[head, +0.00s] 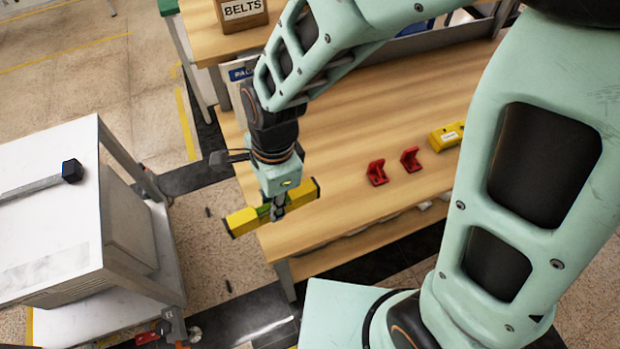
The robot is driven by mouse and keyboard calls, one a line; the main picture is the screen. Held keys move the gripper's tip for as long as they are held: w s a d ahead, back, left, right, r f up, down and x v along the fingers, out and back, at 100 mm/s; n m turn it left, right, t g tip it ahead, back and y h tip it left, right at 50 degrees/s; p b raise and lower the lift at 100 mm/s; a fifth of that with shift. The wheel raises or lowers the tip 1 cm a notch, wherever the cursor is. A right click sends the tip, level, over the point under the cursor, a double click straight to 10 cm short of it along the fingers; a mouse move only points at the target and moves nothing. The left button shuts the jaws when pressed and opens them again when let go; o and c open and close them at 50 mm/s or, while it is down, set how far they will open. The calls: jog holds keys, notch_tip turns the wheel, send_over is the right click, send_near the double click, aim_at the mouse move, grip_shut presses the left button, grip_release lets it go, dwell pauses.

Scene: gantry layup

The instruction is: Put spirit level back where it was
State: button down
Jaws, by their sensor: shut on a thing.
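The spirit level (241,221) is a yellow bar with black end caps and a green part near its middle. My gripper (278,210) is shut around the middle of it. The level is at the left front corner of the wooden workbench (340,205). Its left end reaches out past the bench edge over the floor. The gripper hides part of its middle. I cannot tell how high it is above the bench top.
Two red brackets (376,172) (410,159) and a yellow labelled block (447,136) lie on the bench. A BELTS box (240,12) stands at the back. A white-topped cart (50,247) with a black-headed tool (71,171) is at left, across a floor gap.

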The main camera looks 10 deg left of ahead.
jog(key=shift+s+a+f+m, duration=0.15)
jog(key=shift+s+m, duration=0.1)
jog(key=shift+s, duration=0.35)
jog(key=shift+s+a+f+m, duration=0.15)
jog(key=shift+s+m, duration=0.1)
jog(key=shift+s, duration=0.3)
jog(key=shift+w+d+f, duration=0.1)
jog(key=shift+f, duration=0.1)
jog(key=w+d+f+b, duration=0.1)
jog(key=w+f+b, duration=0.1)
jog(key=w+f, duration=0.1)
jog(key=w+d+f+b, duration=0.2)
jog(key=w+f+b, duration=0.1)
jog(key=w, duration=0.1)
jog(key=w+d+f+b, duration=0.2)
jog(key=w, duration=0.2)
jog(key=shift+w+d+f, duration=0.2)
jog(key=shift+f, duration=0.2)
jog(key=shift+w+d+f+b, duration=0.1)
jog(key=shift+w+f+b, duration=0.05)
jog(key=shift+f+b, duration=0.15)
jog(key=shift+w+f+b, duration=0.15)
jog(key=shift+f+b, duration=1.2)
jog(key=shift+f, duration=0.25)
jog(key=shift+f, duration=0.15)
jog(key=c, duration=1.7)
grip_release()
